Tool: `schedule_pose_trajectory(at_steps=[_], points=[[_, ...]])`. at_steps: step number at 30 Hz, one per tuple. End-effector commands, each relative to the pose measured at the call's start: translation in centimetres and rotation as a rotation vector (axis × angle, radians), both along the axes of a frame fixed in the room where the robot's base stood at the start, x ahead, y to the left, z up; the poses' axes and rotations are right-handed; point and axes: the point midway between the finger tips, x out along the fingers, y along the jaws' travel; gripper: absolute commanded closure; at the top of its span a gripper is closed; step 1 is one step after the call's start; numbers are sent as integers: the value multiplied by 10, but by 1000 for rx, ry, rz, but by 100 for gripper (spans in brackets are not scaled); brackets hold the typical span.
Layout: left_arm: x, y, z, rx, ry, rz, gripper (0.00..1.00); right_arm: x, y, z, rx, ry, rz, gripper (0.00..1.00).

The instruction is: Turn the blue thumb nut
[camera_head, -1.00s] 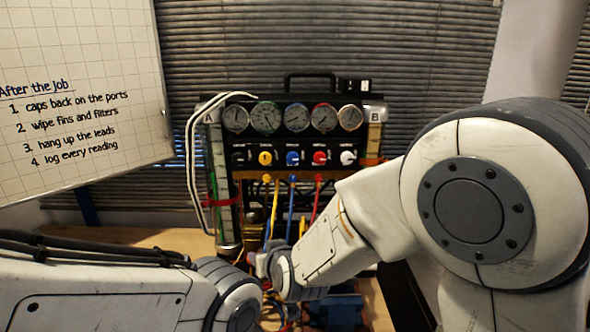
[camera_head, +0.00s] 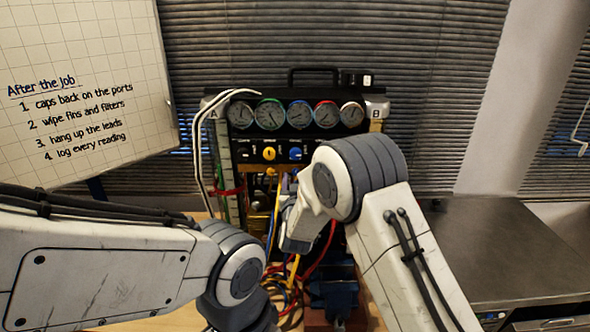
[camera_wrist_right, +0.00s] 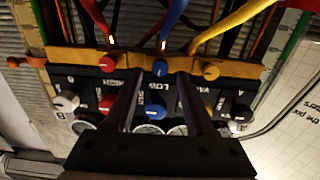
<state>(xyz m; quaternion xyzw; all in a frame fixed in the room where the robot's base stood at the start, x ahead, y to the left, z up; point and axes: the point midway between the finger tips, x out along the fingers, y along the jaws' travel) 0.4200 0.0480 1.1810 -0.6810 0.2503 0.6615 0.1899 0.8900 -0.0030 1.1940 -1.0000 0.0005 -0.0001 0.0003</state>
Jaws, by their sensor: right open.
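The blue thumb nut (camera_wrist_right: 160,68) sits on the brass manifold bar (camera_wrist_right: 82,57), below the blue hose, in the right wrist view. My right gripper (camera_wrist_right: 161,82) is open and empty. Its two fingers point at the panel and frame the nut from either side; I cannot tell whether they touch it. A larger blue knob (camera_wrist_right: 150,108) on the black panel shows between the fingers. The blue knob also shows in the head view (camera_head: 295,153), where my right wrist covers much of the manifold. My left arm reaches in from the left; its gripper is not visible.
A red nut (camera_wrist_right: 107,62) and an orange nut (camera_wrist_right: 211,69) flank the blue one closely. Round gauges (camera_head: 300,115) line the rig's top. Tangled hoses (camera_head: 290,290) and a blue vise (camera_head: 332,290) lie below. A whiteboard (camera_head: 90,90) stands at left.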

Motion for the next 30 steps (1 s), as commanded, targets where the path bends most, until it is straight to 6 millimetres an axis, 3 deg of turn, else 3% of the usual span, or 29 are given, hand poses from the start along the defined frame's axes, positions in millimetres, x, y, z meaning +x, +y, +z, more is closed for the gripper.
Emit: schedule_pose_trajectory(at_steps=[6,15,16,20,30], points=[[0,0,10,0,0,-1,50,20,0,1,-1,1,1,45],[0,0,10,0,0,-1,50,23,0,0,-1,0,1,45],[0,0,10,0,0,-1,50,23,0,0,-1,0,1,49],[0,0,10,0,0,-1,50,23,0,0,-1,0,1,98],[0,0,3,0,0,0,50,22,1,-2,22,-1,1,100]])
